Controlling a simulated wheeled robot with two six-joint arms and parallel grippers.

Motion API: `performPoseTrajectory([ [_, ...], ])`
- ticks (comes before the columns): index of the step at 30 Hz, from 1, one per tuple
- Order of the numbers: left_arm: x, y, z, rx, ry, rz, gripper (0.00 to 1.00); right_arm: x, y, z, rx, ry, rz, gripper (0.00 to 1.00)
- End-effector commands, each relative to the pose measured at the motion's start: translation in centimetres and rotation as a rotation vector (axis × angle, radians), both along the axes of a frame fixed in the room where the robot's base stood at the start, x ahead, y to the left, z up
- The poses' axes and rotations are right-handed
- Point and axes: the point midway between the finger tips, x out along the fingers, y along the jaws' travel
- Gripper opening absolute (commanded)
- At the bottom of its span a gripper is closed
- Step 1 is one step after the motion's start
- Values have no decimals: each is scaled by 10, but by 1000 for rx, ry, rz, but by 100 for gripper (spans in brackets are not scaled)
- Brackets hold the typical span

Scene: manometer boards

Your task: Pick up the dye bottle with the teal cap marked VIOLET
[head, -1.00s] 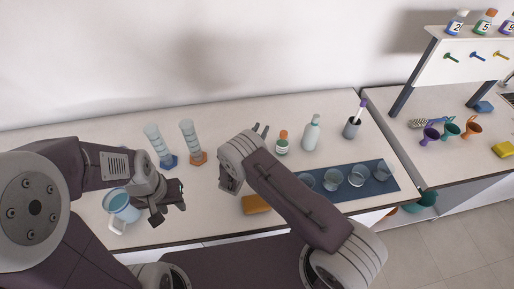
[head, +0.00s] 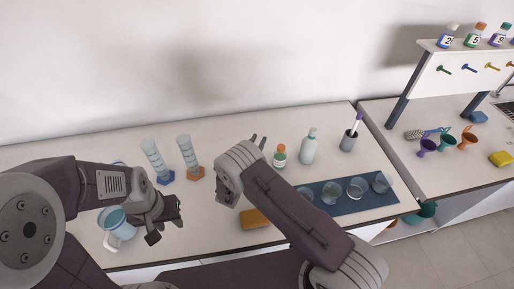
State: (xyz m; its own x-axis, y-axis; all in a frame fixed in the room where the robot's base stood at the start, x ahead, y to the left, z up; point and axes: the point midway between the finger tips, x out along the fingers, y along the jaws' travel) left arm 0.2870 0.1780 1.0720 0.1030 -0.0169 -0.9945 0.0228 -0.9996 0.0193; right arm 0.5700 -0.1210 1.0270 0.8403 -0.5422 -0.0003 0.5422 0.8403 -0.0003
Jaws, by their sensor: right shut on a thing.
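A small bottle with an orange cap and a pale label (head: 280,156) stands upright on the bench, just right of my right gripper. My left gripper (head: 168,220) is open and empty over the front left of the bench, to the right of a blue jug (head: 113,219).
Two glass cylinders (head: 152,158) (head: 186,152) stand behind my left gripper. A pale pump bottle (head: 308,148) and a grey cup (head: 348,142) stand right. Beakers stand on a blue mat (head: 392,200). An orange block (head: 253,219) lies in front. A bottle rack (head: 450,80) is far right.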

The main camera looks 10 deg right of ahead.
Motion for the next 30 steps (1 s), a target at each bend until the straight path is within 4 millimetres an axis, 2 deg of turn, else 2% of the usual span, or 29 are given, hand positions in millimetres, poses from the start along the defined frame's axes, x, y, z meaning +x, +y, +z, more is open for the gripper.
performPoseTrajectory([
  [4,0,0,-8,0,0,0,36,-1,-3,27,1,-3,-2,0],
  [15,0,0,-19,0,0,0,36,-45,-73,74,0,-1,-3,0],
  [21,0,0,-22,0,0,0,36,-59,-94,89,0,-1,-1,0],
  [30,0,0,-22,0,0,0,36,-62,-99,94,0,-1,0,0],
])
